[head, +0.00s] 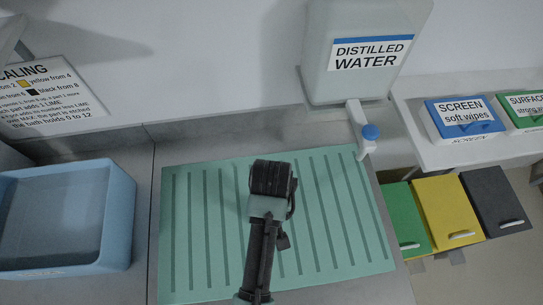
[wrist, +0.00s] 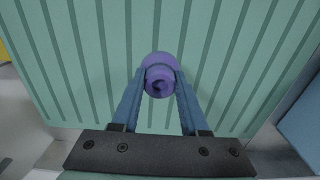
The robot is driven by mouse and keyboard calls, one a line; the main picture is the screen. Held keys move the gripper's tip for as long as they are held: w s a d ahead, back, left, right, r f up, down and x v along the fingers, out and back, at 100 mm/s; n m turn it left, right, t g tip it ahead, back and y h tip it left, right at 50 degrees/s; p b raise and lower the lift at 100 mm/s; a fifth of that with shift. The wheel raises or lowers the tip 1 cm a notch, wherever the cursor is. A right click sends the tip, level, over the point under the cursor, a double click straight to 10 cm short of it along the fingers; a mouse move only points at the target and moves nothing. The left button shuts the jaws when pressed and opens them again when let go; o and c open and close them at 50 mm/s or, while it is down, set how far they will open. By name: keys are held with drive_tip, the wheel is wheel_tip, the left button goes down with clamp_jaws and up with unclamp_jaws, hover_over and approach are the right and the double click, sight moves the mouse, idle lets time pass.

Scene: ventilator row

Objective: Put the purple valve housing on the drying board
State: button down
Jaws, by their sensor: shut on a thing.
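The purple valve housing (wrist: 160,73) is between the two blue fingers of my gripper (wrist: 159,88) in the wrist view. The fingers touch it on both sides, and its round opening faces the camera. The green ribbed drying board (head: 335,225) lies flat on the counter; it also fills most of the wrist view (wrist: 60,45). My arm reaches over the middle of the board in the head view and hides the housing and fingers there. I cannot tell whether the housing touches the board or hangs just above it.
A blue basin (head: 118,215) stands left of the board. A distilled water container (head: 365,80) with a blue-knobbed tap (head: 370,132) is behind it. Green, yellow (head: 448,210) and dark bins are at the right, below a shelf with wipes boxes (head: 465,117). The board holds nothing else visible.

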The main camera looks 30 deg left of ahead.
drive_tip(key=shift+f, duration=2.55)
drive_tip(key=shift+c, duration=2.1)
unclamp_jaws()
drive_tip(key=shift+f, duration=0.15)
wheel_tip(320, 180, up, 12)
drive_tip(key=shift+r+p, duration=0.2)
drive_tip(key=shift+p, duration=0.25)
